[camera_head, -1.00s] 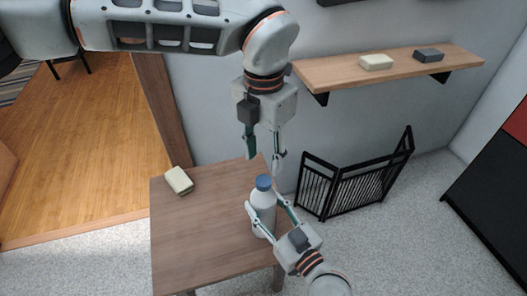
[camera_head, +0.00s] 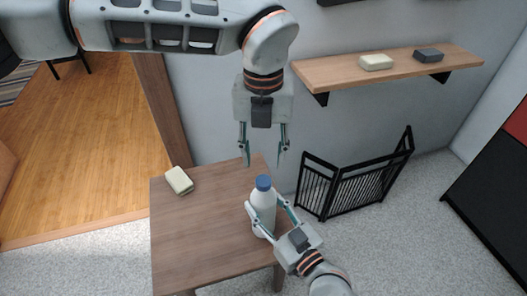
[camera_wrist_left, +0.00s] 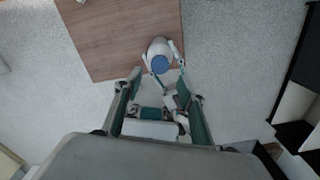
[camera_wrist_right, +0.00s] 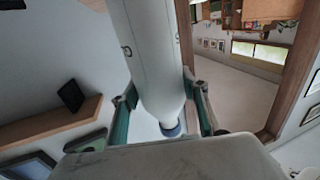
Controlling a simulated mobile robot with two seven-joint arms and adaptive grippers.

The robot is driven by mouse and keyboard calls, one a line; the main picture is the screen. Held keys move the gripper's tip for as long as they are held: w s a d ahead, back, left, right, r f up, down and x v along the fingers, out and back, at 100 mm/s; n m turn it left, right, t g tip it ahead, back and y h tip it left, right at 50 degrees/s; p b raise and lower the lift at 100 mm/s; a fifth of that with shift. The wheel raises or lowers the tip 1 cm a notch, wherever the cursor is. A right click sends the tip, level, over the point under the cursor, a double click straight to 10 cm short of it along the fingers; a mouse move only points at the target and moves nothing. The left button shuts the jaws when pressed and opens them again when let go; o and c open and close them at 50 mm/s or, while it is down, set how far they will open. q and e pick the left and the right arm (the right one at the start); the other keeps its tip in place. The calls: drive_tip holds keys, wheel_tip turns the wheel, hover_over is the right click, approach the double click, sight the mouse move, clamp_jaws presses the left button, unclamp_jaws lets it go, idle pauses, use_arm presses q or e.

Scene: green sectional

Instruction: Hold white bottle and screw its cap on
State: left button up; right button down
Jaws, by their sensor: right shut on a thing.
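The white bottle (camera_head: 263,206) stands upright near the right edge of the wooden table, with the blue cap (camera_head: 263,183) on its top. Whether the cap is tight cannot be told. My right gripper (camera_head: 262,213) is shut around the bottle's body from the lower right; the bottle (camera_wrist_right: 152,65) fills the middle of the right wrist view between its fingers. My left gripper (camera_head: 264,158) points down above the cap, its fingers apart and empty. In the left wrist view the cap (camera_wrist_left: 161,64) shows beyond the open fingers, apart from them.
The wooden table (camera_head: 205,235) has free room left of the bottle. A cream block (camera_head: 179,181) lies at its back left corner. A wall shelf (camera_head: 330,72) with a cream block (camera_head: 376,62) and a dark block (camera_head: 428,55) is at the upper right. A black folding gate (camera_head: 355,185) stands behind.

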sight(263, 180)
use_arm(q)
wheel_tip(263, 180, down, 8)
drive_tip(key=shift+r, duration=0.15)
idle(0.3)
clamp_jaws()
drive_tip(key=m, duration=0.5)
drive_tip(key=shift+m, duration=0.3)
drive_tip(key=m, duration=0.6)
drive_tip(key=shift+o, duration=0.7)
unclamp_jaws()
